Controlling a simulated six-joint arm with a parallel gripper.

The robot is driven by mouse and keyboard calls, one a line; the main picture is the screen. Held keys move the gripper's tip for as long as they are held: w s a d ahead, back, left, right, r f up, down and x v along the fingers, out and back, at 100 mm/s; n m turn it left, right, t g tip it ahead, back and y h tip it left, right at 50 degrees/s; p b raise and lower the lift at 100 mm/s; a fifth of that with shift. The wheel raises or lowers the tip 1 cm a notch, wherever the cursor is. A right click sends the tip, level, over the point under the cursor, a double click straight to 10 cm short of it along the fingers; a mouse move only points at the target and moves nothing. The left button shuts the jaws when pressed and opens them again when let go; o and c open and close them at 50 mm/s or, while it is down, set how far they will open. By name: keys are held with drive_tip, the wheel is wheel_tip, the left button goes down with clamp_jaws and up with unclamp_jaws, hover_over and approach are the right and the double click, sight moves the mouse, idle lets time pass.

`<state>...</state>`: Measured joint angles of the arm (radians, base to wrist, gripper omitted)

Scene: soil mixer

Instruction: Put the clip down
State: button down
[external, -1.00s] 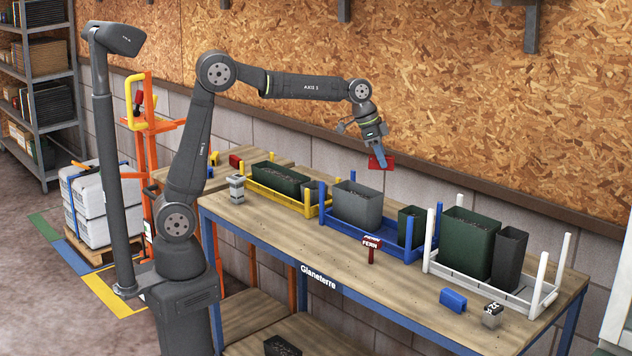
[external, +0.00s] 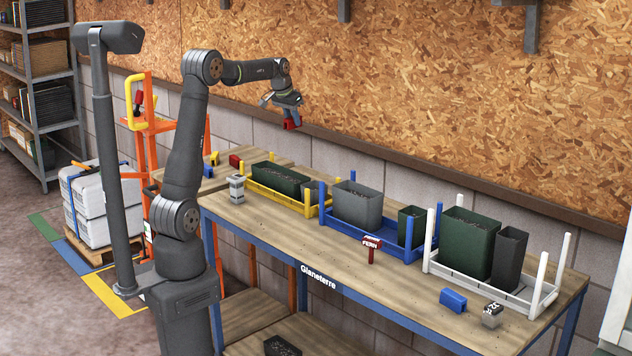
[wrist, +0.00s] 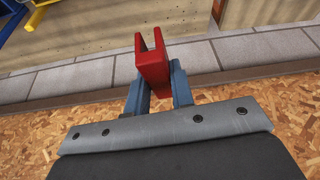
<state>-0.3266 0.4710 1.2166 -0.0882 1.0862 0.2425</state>
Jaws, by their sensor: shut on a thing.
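A red clip (external: 291,123) is held in my gripper (external: 289,115), high above the table near the board wall. In the wrist view the red clip (wrist: 151,62) is a U-shaped channel. It sits between the two blue-grey fingers of my gripper (wrist: 158,82), which are shut on it. The clip touches nothing below it. In the external view another red clip (external: 235,161) lies on the far left of the table, and a blue clip (external: 453,299) lies at the front right.
Yellow (external: 278,201), blue (external: 368,237) and white (external: 478,278) post crates with planters line the table's back. A red FERN sign (external: 371,246) stands mid-table. A grey-white block (external: 237,189) stands at the left. The wooden front strip (external: 320,262) has free room.

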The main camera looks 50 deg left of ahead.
drive_tip(key=s+a+n+y, duration=0.1)
drive_tip(key=s+a+n, duration=0.2)
drive_tip(key=s+a, duration=0.5)
drive_tip(key=s+a+n+g+y, duration=0.1)
drive_tip(key=s+a+n, duration=0.15)
drive_tip(key=a, duration=0.95)
drive_tip(key=s+a+n+y, duration=0.1)
drive_tip(key=s+a+n, duration=0.2)
drive_tip(key=s+a, duration=0.5)
drive_tip(key=s+d+f+x, duration=0.1)
drive_tip(key=s+x, duration=0.1)
drive_tip(key=x, duration=0.9)
drive_tip(key=shift+m, duration=0.35)
drive_tip(key=s+a+f, duration=0.1)
drive_tip(key=a+f, duration=0.1)
drive_tip(key=a, duration=0.1)
drive_tip(key=s+a+f, duration=0.1)
drive_tip(key=a+f, duration=0.1)
drive_tip(key=a, duration=0.1)
drive_tip(key=s+a+f, duration=0.2)
drive_tip(key=a, duration=0.1)
drive_tip(key=shift+a+f, duration=0.5)
drive_tip(key=shift+a, duration=0.05)
drive_tip(key=shift+f, duration=1.95)
drive_tip(key=shift+f, duration=0.1)
